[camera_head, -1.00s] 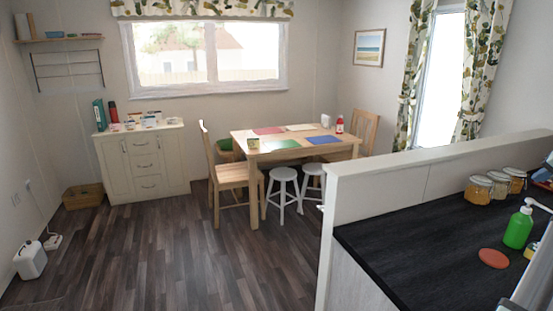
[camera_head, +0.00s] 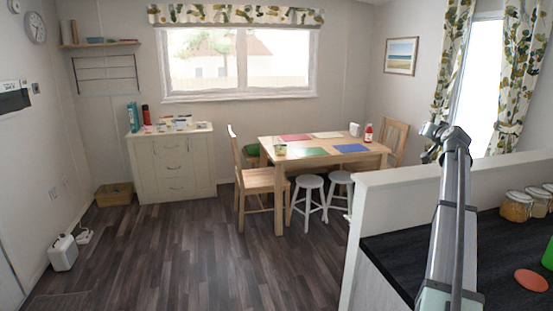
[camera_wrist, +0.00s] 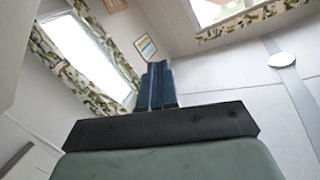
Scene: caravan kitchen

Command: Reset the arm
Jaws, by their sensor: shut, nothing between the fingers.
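My gripper (camera_wrist: 159,68) shows in the wrist view, its two blue fingers side by side and shut with nothing between them. It points toward the upper walls, clear of any object. In the head view my arm rises at the right, in front of the low partition wall and the dark counter. I cannot make out the gripper's fingers in the head view.
A low partition wall (camera_head: 392,198) and dark counter (camera_head: 479,248) with jars (camera_head: 516,207) and an orange disc (camera_head: 531,280) lie beside my arm. Further off stand a dining table (camera_head: 273,154), stools, chairs and a cream cabinet (camera_head: 203,165). The floor (camera_head: 200,255) ahead is clear.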

